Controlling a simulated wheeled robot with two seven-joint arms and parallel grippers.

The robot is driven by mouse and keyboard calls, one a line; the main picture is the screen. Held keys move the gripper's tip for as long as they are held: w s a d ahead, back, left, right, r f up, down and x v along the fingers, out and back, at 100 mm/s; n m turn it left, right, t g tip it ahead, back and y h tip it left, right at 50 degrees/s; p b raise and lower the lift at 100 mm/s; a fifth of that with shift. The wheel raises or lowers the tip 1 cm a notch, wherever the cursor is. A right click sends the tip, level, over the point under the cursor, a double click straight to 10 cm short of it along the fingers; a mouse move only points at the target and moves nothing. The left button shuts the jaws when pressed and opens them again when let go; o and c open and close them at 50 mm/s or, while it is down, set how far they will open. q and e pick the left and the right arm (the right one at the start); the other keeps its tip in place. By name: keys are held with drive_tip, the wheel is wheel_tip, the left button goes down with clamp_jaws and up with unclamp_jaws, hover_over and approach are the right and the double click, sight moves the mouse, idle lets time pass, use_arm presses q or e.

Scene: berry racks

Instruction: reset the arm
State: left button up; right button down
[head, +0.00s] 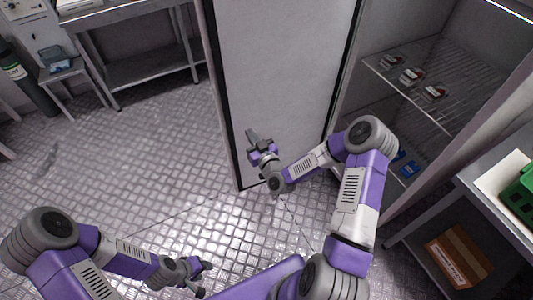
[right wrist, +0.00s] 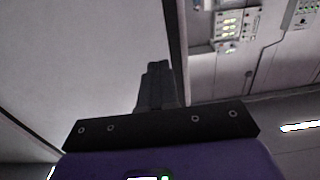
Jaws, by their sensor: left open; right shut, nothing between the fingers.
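My right arm reaches up from the lower right in the head view. Its gripper (head: 253,138) is shut and empty, in front of the lower part of a pale, dark-edged door (head: 280,70). In the right wrist view the fingers (right wrist: 157,82) are together, with a pale panel on the left and its dark edge right behind them. I cannot tell whether the gripper touches the door. My left gripper (head: 206,279) is open and empty, low over the floor at the bottom of the head view.
Right of the door, an open cabinet has wire shelves (head: 440,110) with several small berry packs (head: 411,76). A side table (head: 480,190) with a green crate (head: 520,195) stands at the right, a cardboard box (head: 458,256) below. A metal bench (head: 140,70) stands back left. The middle floor is clear.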

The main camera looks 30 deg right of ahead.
drive_tip(key=s, duration=0.7)
drive_tip(key=shift+s+a+p, duration=0.2)
drive_tip(key=shift+p, duration=0.25)
drive_tip(key=s+a+f+g+y+p, duration=0.3)
drive_tip(key=s+a+f+g, duration=0.4)
drive_tip(key=a+f+g, duration=0.3)
drive_tip(key=s+a+f+m+g, duration=0.1)
drive_tip(key=s+f+g, duration=0.1)
drive_tip(key=s, duration=0.5)
drive_tip(key=s+a+f+m+g+p, duration=0.1)
drive_tip(key=s+f+m+g, duration=0.1)
drive_tip(key=s+g, duration=0.3)
drive_tip(key=shift+s+a+f+g+p, duration=0.25)
drive_tip(key=shift+s+f, duration=0.3)
drive_tip(key=shift+s, duration=0.45)
